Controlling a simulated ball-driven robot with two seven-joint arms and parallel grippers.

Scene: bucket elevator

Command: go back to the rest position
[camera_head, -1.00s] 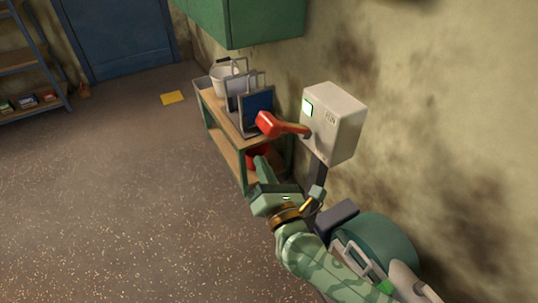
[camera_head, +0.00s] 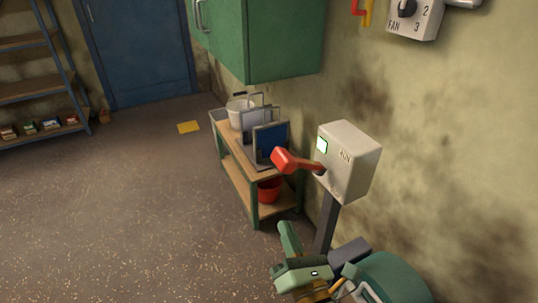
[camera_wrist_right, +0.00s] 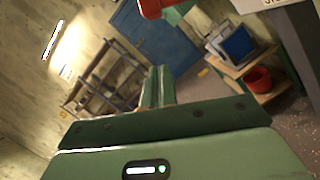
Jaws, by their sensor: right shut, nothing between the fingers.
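My right gripper (camera_head: 288,238) is green and sits at the bottom of the head view, right of centre. It is below the red lever and in front of the grey post, apart from the lever. Its two fingers (camera_wrist_right: 158,88) are together and empty in the right wrist view. My left gripper is not in view.
A grey control box (camera_head: 349,160) with a red lever (camera_head: 292,161) stands on a post by the wall. Behind it is a shelf table (camera_head: 238,165) with a red bucket (camera_head: 269,190) below. A green cabinet (camera_head: 272,45) hangs above. Open floor (camera_head: 120,220) lies to the left.

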